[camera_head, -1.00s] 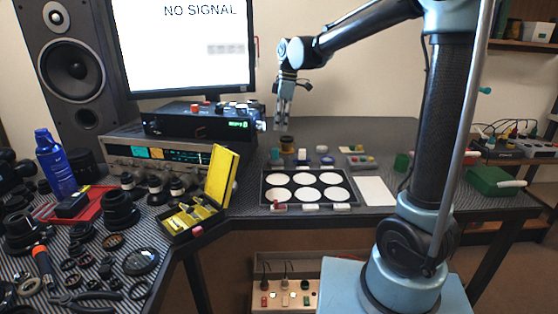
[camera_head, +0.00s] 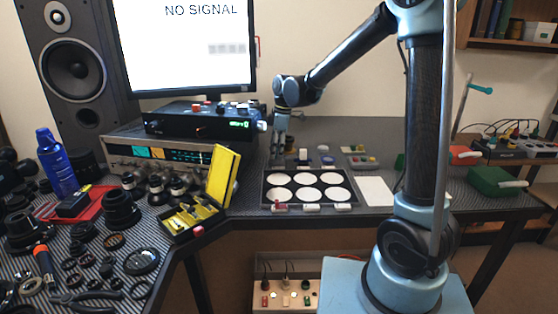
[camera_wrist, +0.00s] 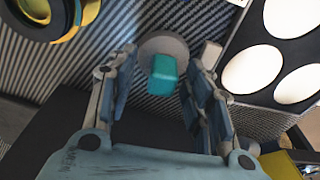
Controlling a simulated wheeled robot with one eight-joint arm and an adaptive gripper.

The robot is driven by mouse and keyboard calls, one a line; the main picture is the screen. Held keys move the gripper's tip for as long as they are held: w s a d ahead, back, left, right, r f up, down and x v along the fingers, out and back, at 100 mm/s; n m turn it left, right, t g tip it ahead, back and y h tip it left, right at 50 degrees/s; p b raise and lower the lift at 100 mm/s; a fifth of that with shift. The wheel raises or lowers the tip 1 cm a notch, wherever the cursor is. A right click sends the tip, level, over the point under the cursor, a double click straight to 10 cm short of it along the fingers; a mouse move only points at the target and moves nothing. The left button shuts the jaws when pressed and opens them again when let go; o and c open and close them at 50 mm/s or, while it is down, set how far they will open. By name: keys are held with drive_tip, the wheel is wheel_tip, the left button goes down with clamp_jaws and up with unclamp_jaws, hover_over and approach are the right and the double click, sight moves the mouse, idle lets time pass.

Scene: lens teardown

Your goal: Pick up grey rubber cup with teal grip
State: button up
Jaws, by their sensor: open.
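The grey rubber cup (camera_wrist: 151,45) shows in the wrist view as a pale grey round shape with a teal grip (camera_wrist: 162,76) standing up from it. My gripper (camera_wrist: 160,85) is open, with one finger on each side of the teal grip. I cannot tell whether either finger touches it. In the head view my gripper (camera_head: 278,158) points down at the back of the bench, behind the black tray, and hides most of the cup there.
A black tray with white round pads (camera_head: 292,204) lies just in front of my gripper. A yellow and black round part (camera_wrist: 60,18) is close by. A yellow case (camera_head: 221,175) stands open at left. A white sheet (camera_head: 376,191) lies right of the tray.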

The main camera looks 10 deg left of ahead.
drive_tip(key=shift+f, duration=0.3)
clamp_jaws()
drive_tip(key=shift+d+r, duration=0.15)
drive_tip(key=shift+r, duration=0.15)
wheel_tip(320, 180, up, 6)
drive_tip(key=shift+r, duration=0.1)
drive_tip(key=w+d, duration=0.2)
drive_tip(key=d, duration=0.7)
drive_tip(key=w+d, duration=0.2)
drive_tip(key=d, duration=0.8)
drive_tip(key=shift+w, duration=0.3)
